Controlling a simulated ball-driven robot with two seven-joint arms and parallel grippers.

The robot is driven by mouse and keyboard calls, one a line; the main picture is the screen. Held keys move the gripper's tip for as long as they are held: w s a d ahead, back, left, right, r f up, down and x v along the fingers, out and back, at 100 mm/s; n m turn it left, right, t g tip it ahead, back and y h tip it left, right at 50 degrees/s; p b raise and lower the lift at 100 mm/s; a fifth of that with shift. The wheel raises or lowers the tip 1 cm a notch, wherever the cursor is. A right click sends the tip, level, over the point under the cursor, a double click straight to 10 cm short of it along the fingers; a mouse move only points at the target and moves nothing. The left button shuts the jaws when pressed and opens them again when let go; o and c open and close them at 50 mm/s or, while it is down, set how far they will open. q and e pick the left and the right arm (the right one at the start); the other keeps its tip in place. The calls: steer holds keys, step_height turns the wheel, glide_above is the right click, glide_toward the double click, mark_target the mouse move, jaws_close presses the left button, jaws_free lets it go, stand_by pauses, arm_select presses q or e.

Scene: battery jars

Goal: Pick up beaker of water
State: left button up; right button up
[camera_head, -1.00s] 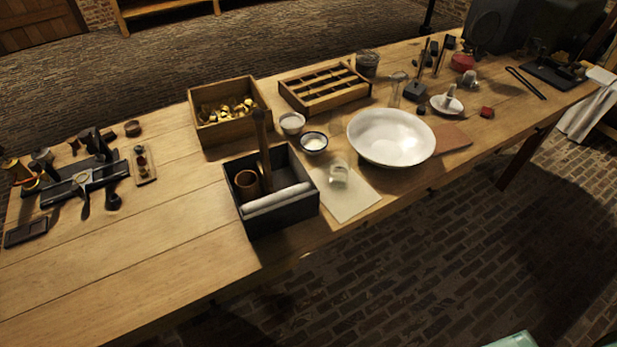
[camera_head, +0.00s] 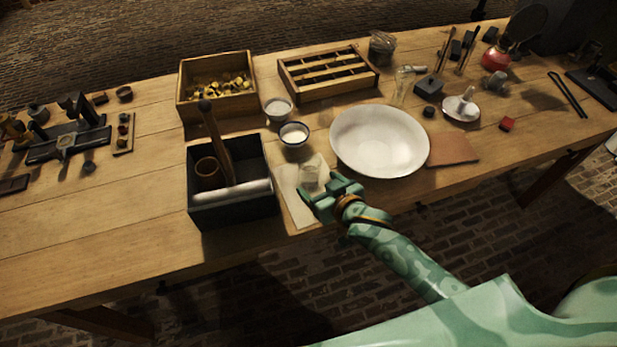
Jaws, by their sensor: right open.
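A small clear glass beaker (camera_head: 310,175) stands on a pale sheet (camera_head: 292,196) between the dark box and the white basin. The water in it cannot be made out clearly. My right gripper (camera_head: 322,190) is green and open, just at the near right side of the beaker. Its fingers partly cover the sheet and the beaker's lower edge; whether they touch the glass cannot be told. My left gripper is not in view.
A dark box (camera_head: 232,208) with a pestle and cup stands close left of the beaker. A white basin (camera_head: 380,140) is close right. Two small bowls (camera_head: 294,134) (camera_head: 278,110) stand behind. A brown tile (camera_head: 453,149) lies farther right. The table's left front is clear.

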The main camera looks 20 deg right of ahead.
mark_target(314, 180)
steer(key=shift+x, duration=0.8)
steer(key=b+x, duration=0.2)
steer(key=x, duration=0.3)
steer(key=shift+w+d+f+b, duration=0.1)
steer(key=shift+b, duration=0.2)
steer(key=c, duration=1.2)
